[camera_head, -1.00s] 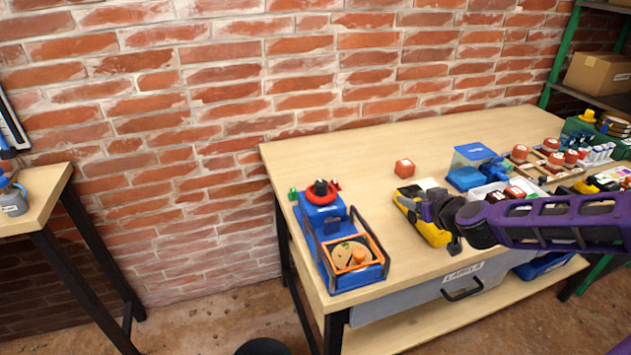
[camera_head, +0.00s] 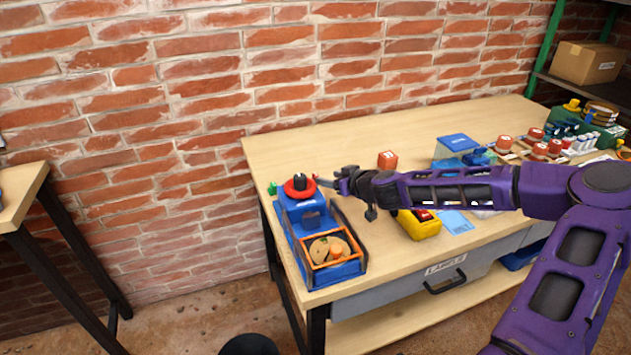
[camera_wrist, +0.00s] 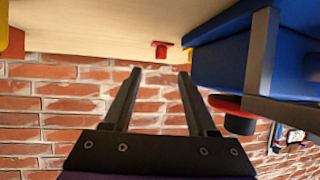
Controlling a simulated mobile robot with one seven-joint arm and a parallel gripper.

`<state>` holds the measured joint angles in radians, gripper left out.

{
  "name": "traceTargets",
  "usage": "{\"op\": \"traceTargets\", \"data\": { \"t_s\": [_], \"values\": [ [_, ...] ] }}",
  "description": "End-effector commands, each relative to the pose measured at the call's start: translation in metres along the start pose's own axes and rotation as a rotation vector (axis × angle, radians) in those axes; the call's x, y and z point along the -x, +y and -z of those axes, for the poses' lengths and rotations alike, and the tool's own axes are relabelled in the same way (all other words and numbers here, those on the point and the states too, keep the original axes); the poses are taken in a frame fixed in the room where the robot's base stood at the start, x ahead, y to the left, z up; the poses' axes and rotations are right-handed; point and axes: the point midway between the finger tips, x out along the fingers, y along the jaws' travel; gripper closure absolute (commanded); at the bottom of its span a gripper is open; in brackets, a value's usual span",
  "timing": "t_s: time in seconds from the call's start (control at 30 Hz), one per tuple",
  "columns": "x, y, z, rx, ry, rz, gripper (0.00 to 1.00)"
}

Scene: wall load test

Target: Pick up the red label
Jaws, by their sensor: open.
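A small red piece, which looks like the red label (camera_wrist: 161,46), sits on the light wood table near its edge in the wrist view. My gripper (camera_wrist: 159,72) is open and empty, its two fingers pointing toward the red piece, which lies just beyond and between the tips. In the head view my gripper (camera_head: 330,182) is just right of the red-topped blue device (camera_head: 308,209). Only a tiny bit of red shows by the fingertips there; the rest is hidden.
The blue device's side (camera_wrist: 225,60) is close to the right of my fingers. An orange-rimmed tray (camera_head: 309,257) is in front of it. A red-brown block (camera_head: 387,160), yellow tool (camera_head: 419,225) and blue box (camera_head: 457,143) stand to the right. The back table is mostly clear.

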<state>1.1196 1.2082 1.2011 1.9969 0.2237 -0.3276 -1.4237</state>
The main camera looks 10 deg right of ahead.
Motion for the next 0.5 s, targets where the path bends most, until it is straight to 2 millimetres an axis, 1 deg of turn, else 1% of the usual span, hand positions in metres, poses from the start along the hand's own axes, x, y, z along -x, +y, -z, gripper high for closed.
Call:
{"op": "traceTargets", "data": {
  "t_s": [0.03, 0.17, 0.27, 0.4, 0.5],
  "values": [
    [-0.006, -0.001, 0.0, -0.002, 0.0, 0.001, 0.42],
    [-0.013, -0.001, 0.0, -0.001, 0.0, 0.001, 0.42],
    [-0.023, 0.0, 0.0, -0.001, 0.0, 0.001, 0.42],
    [-0.047, -0.002, -0.001, -0.002, 0.0, 0.002, 0.42],
    [-0.06, -0.001, 0.0, -0.001, 0.0, 0.0, 0.42]
  ]
}}
